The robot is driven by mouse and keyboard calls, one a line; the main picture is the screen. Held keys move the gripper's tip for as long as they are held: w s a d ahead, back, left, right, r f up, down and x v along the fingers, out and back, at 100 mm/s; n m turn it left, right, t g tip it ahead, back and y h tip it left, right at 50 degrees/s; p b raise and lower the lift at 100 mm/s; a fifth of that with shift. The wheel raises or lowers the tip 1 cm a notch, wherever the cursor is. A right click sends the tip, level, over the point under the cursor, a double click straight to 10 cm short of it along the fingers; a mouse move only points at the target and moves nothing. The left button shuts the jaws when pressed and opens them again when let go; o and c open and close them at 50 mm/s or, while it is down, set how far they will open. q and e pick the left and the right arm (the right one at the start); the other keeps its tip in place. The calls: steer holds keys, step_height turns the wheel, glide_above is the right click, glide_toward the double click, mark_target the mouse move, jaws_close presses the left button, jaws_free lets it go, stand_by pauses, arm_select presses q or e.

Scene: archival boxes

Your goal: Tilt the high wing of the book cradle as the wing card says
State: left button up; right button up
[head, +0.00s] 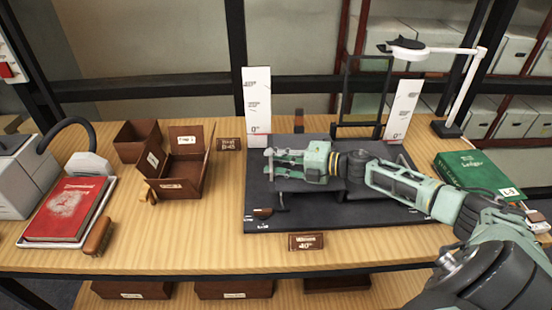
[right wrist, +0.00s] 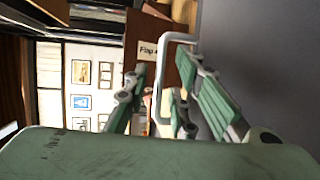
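The dark grey book cradle (head: 340,217) lies on the table in the head view, its middle partly hidden under my right forearm. Its wings look near flat. A white scale stands behind it at left (head: 257,105) and another at right (head: 403,110), each with a 0° mark low down. The wing card (head: 306,241) at the front edge appears to read 40°. My right gripper (head: 267,163) lies over the cradle's left part, pointing left, fingers apart. In the right wrist view, a pale U-shaped handle (right wrist: 176,36) shows between the open fingers; contact is unclear. My left gripper is out of view.
Brown boxes (head: 182,177) and a red book (head: 67,208) on a tray stand at left. A green ledger (head: 478,172) and a white lamp (head: 466,85) stand at right. A dark framed stand (head: 365,92) is behind the cradle.

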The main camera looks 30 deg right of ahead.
jaws_close()
stand_by(0.4)
steer(key=shift+s+d+r+t+y+b, duration=0.1)
steer(key=shift+d+r+t+y+b, duration=0.1)
steer(key=shift+r+b, duration=0.2)
steer(key=shift+d+r+t+y+b, duration=0.1)
steer(key=shift+r+t+b, duration=0.1)
steer(key=shift+r+b, duration=0.15)
steer(key=s+d+r+m+t+y+b, duration=0.2)
steer(key=s+d+r+m+t+b, duration=0.1)
steer(key=r, duration=0.7)
steer(key=shift+s+d+m+t+y+b, duration=0.35)
steer(key=shift+d+t+b, duration=0.45)
steer(key=shift+d+t, duration=0.65)
steer(key=shift+o, duration=0.9)
jaws_free()
